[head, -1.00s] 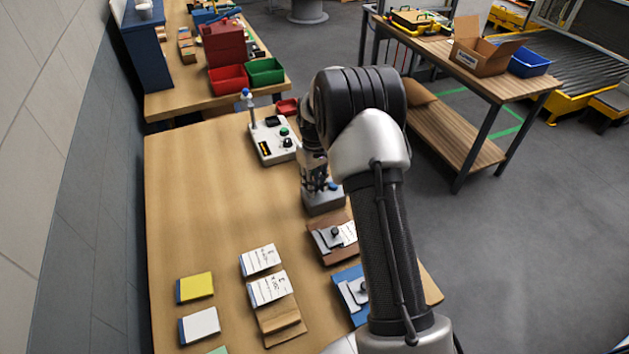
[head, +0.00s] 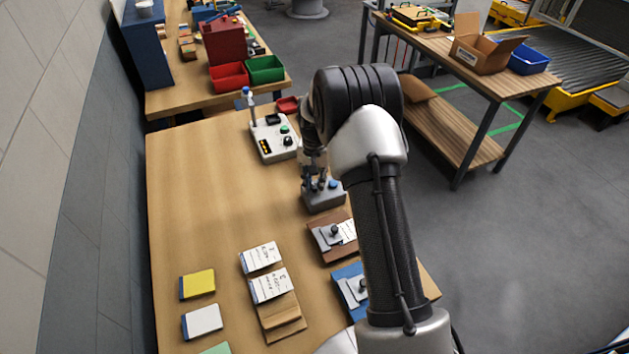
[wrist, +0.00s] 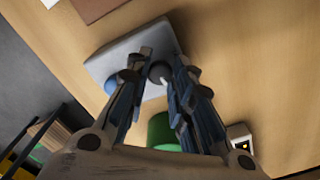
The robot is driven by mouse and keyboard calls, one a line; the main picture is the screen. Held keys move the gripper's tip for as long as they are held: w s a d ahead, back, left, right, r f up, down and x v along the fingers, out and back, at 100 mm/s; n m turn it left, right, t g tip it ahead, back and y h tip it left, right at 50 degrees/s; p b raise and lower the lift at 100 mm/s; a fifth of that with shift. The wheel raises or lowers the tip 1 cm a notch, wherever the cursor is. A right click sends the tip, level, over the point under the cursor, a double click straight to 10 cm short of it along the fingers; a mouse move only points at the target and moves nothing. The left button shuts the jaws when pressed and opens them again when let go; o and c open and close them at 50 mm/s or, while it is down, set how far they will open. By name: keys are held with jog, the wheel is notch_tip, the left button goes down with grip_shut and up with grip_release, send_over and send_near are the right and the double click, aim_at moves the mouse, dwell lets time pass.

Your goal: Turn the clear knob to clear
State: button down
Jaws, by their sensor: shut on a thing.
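A small grey box (head: 325,201) stands on the table's right side, with a blue button (head: 333,184) on top. In the wrist view the grey box (wrist: 108,65) carries a dark round knob (wrist: 159,70) beside the blue button. My gripper (head: 314,183) is above the box, pointing down. In the wrist view my gripper (wrist: 160,72) has its fingertips on both sides of the knob, shut on it. The knob's pointer and any labels are hidden or too small to read.
A white control box (head: 273,142) with a display, green button and black knob stands behind the grey box. Brown (head: 328,250) and blue (head: 347,290) clipboards lie in front of it. Cards and pads lie at front left. The table's left middle is clear.

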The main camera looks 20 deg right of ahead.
aim_at(315, 186)
jog(key=shift+m, duration=0.5)
dwell(0.3)
jog(key=c, duration=1.4)
grip_release()
jog(key=shift+o, duration=0.2)
jog(key=shift+r, duration=0.1)
notch_tip(315, 186, up, 12)
